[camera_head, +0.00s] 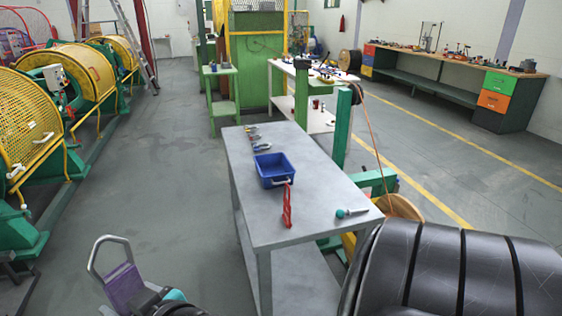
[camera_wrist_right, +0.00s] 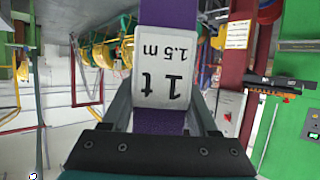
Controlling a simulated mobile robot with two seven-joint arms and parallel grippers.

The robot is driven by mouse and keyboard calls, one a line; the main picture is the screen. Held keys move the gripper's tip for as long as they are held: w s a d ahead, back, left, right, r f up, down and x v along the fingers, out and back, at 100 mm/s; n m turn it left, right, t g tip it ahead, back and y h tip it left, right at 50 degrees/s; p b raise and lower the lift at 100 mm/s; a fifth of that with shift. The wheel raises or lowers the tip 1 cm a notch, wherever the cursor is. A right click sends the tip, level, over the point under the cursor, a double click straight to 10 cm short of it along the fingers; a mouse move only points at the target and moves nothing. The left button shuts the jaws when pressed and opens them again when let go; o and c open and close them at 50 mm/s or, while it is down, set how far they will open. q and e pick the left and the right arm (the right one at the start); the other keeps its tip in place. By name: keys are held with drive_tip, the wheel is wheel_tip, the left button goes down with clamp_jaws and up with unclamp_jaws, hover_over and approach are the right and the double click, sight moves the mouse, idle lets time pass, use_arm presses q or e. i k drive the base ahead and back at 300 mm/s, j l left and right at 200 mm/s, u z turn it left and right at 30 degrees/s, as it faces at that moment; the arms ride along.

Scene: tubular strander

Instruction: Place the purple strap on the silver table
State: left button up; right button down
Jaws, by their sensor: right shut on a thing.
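The purple strap (camera_head: 122,286) hangs at the lower left of the head view, with a grey loop at its upper end. It is off to the left of the silver table (camera_head: 322,206) and apart from it. My right gripper (camera_head: 154,291) is beside the strap and shut on it. In the right wrist view the purple strap (camera_wrist_right: 168,14) runs between the fingers of the right gripper (camera_wrist_right: 162,112), with a white label reading 1t 1.5 m upside down. The lower part of the strap is hidden. My left gripper is not in view.
A large black rounded body (camera_head: 470,270) fills the lower right. Yellow machine guards (camera_head: 25,115) stand left.

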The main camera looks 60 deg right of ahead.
sight(297, 173)
drive_tip(key=i+l+z, duration=0.1)
drive_tip(key=z, duration=2.7)
drive_tip(key=i+j, duration=0.2)
drive_tip(key=j, duration=0.15)
drive_tip(key=i+j, duration=0.15)
drive_tip(key=j, duration=0.2)
drive_tip(key=i+j, duration=0.2)
drive_tip(key=j, duration=0.15)
drive_tip(key=i+j, duration=0.15)
drive_tip(key=j, duration=0.2)
drive_tip(key=i+j, duration=0.2)
drive_tip(key=i+j+z, duration=0.1)
drive_tip(key=j, duration=0.35)
drive_tip(key=i+j, duration=0.25)
drive_tip(key=j, duration=0.1)
